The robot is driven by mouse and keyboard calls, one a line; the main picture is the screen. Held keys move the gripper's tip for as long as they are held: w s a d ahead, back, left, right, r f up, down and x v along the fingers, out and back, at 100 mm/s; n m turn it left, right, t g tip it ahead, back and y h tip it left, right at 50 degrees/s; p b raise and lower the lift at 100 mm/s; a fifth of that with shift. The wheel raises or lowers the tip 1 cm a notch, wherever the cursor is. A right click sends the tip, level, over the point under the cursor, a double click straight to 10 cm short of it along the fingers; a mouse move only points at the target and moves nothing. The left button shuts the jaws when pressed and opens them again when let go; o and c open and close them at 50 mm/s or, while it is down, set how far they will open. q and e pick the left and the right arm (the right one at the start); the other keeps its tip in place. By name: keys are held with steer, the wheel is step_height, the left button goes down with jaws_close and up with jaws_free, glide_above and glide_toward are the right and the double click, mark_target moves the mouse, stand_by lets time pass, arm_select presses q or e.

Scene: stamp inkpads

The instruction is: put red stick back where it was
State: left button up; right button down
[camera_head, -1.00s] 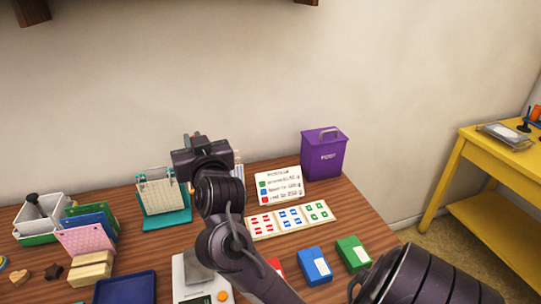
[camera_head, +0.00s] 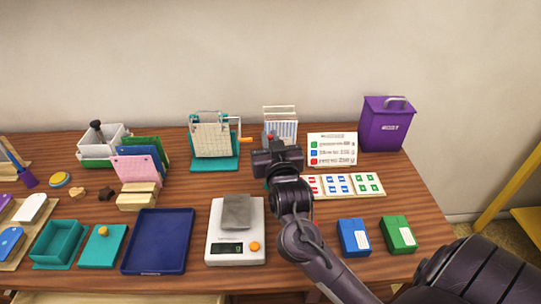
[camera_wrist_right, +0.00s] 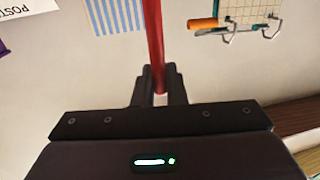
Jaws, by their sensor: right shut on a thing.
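My right gripper (camera_head: 277,143) is in front of the striped rack at the back of the table. In the right wrist view its fingers (camera_wrist_right: 159,88) are shut on a thin red stick (camera_wrist_right: 156,45), which extends from between them toward the top of the frame. In the head view the gripper body hides most of the stick. My left gripper is not in view.
A teal stand with a grid calendar (camera_head: 211,140) is left of the gripper. A white striped rack (camera_head: 281,120) is behind it. A colour-coded card (camera_head: 332,148), a stamp tray (camera_head: 383,193) and a purple bin (camera_head: 386,125) are to the right. A scale (camera_head: 222,249) is in front.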

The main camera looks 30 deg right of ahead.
step_height(320, 180, down, 4)
steer(key=shift+r, duration=0.15)
steer(key=shift+f, duration=0.4)
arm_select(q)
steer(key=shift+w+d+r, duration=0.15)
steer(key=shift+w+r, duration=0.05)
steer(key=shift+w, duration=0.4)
arm_select(e)
steer(key=shift+f+b, duration=0.2)
steer(key=shift+b, duration=0.1)
steer(key=c, duration=1.5)
jaws_free()
steer(key=shift+r, duration=0.1)
